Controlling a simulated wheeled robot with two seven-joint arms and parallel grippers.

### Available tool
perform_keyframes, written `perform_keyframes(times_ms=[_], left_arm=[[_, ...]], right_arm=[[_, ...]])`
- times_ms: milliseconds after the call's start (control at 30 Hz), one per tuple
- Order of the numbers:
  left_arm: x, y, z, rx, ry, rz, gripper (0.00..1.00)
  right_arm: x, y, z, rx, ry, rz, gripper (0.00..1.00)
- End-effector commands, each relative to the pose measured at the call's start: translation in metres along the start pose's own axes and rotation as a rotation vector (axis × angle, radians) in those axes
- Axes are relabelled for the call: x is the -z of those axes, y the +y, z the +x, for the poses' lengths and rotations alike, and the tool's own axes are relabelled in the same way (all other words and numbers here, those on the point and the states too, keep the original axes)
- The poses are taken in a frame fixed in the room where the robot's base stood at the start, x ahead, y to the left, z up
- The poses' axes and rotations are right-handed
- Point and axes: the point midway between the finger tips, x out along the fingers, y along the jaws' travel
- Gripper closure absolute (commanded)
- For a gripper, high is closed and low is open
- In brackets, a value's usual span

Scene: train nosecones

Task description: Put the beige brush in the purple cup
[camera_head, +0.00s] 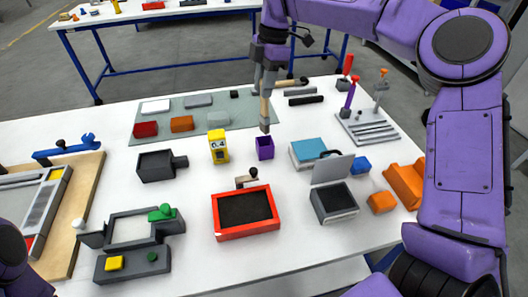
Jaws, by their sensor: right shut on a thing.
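My right gripper (266,88), at the end of my purple arm, points down in the upper middle of the head view. It is shut on the beige brush (264,112), which hangs about upright below it. The purple cup (265,148) stands on the white table directly under the brush. The brush's dark lower end is at the cup's back rim in the picture; I cannot tell whether it is inside or just above. Only a piece of my left arm shows at the lower left; its gripper is out of view.
A yellow block marked 0.4 (218,147) stands left of the cup, and a blue book-like box (308,152) lies to its right. A red-framed tray (245,212) is in front. A grey-green mat (195,112) with several blocks lies behind left. A grey rack (367,128) stands right.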

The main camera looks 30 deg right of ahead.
Motion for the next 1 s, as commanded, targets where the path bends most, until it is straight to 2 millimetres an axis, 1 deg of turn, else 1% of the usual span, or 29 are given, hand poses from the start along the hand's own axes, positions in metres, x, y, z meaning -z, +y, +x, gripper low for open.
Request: perform_keyframes(times_ms=[100, 200, 267, 400, 500, 767, 867, 900, 933, 967, 1000], left_arm=[[0.003, -0.001, -0.006, 0.0, 0.0, 0.0, 0.64], [0.004, -0.001, -0.009, 0.0, 0.0, 0.0, 0.64], [0.005, -0.001, -0.011, 0.0, 0.0, 0.0, 0.64], [0.007, -0.001, -0.017, 0.0, 0.0, 0.0, 0.64], [0.008, -0.002, -0.019, 0.0, 0.0, 0.0, 0.64], [0.007, -0.001, -0.017, 0.0, 0.0, 0.0, 0.64], [0.006, -0.001, -0.013, 0.0, 0.0, 0.0, 0.64], [0.006, -0.001, -0.015, 0.0, 0.0, 0.0, 0.64], [0.006, -0.001, -0.015, 0.0, 0.0, 0.0, 0.64], [0.006, -0.001, -0.015, 0.0, 0.0, 0.0, 0.64], [0.006, -0.001, -0.015, 0.0, 0.0, 0.0, 0.64]], right_arm=[[-0.005, -0.002, 0.024, 0.006, 0.001, 0.0, 1.0], [-0.009, -0.001, 0.043, 0.003, 0.002, 0.0, 1.0], [-0.01, -0.001, 0.051, 0.002, 0.001, 0.001, 1.0], [-0.015, -0.001, 0.075, 0.005, 0.001, 0.002, 1.0], [-0.017, -0.001, 0.088, 0.002, 0.001, 0.001, 1.0], [-0.018, -0.001, 0.091, 0.0, 0.001, 0.001, 1.0], [-0.019, -0.001, 0.095, 0.0, 0.001, 0.001, 1.0], [-0.018, -0.001, 0.094, 0.0, 0.001, 0.001, 0.64], [-0.018, -0.001, 0.093, 0.0, 0.001, 0.001, 0.54], [-0.018, -0.001, 0.093, 0.0, 0.001, 0.001, 0.48], [-0.018, -0.001, 0.093, 0.0, 0.001, 0.001, 0.48]])
